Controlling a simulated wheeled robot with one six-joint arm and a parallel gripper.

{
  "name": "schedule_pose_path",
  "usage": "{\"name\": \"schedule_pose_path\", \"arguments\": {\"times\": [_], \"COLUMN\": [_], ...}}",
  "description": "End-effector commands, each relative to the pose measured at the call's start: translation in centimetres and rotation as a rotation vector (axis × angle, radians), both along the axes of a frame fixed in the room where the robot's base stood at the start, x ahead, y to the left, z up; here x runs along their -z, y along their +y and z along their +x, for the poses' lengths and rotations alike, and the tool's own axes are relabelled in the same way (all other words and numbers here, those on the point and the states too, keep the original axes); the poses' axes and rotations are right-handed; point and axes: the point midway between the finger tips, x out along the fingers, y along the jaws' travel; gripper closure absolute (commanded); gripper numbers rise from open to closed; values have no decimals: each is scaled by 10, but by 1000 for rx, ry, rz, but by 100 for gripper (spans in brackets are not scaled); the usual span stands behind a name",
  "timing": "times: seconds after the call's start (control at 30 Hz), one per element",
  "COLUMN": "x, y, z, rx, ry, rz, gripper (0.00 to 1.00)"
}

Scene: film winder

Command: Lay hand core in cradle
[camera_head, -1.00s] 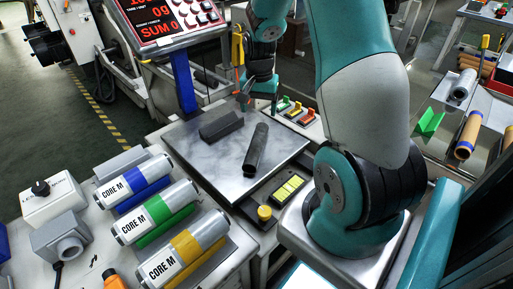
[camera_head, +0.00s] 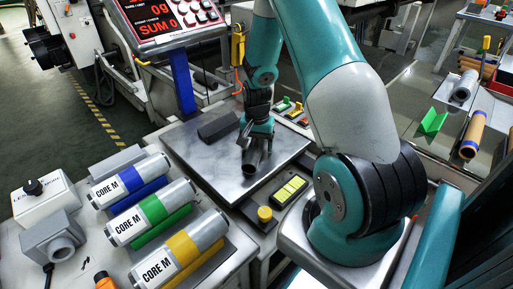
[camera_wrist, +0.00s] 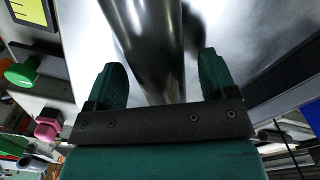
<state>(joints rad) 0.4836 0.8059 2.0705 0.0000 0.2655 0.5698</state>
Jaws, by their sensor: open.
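A dark grey metal tube, which looks like the hand core (camera_head: 251,161), lies on the shiny metal plate of the scale (camera_head: 220,182). My gripper (camera_head: 256,143) is down over its far part. In the wrist view the core (camera_wrist: 150,35) runs between the two green fingers of my gripper (camera_wrist: 160,80), which are apart, with gaps visible on both sides of the core. A green V-shaped holder, possibly the cradle (camera_head: 432,121), stands empty at the right.
A dark block (camera_head: 218,126) lies on the plate left of my gripper. Labelled cores in blue (camera_head: 131,181), green (camera_head: 151,212) and yellow (camera_head: 179,249) lie at the left. The scale display (camera_head: 160,14) stands behind. A brown roll (camera_head: 473,134) lies at the right.

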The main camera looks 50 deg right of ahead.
Motion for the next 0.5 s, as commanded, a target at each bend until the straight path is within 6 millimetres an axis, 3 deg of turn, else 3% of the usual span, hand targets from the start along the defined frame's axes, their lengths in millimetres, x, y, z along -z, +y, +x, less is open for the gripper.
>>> {"name": "schedule_pose_path", "arguments": {"times": [0.17,0.4,0.5], "x": [0,-1,-1], "y": [0,0,0], "z": [0,0,0], "rx": [0,0,0], "ry": [0,0,0], "rz": [0,0,-1], "gripper": [24,78,82]}}
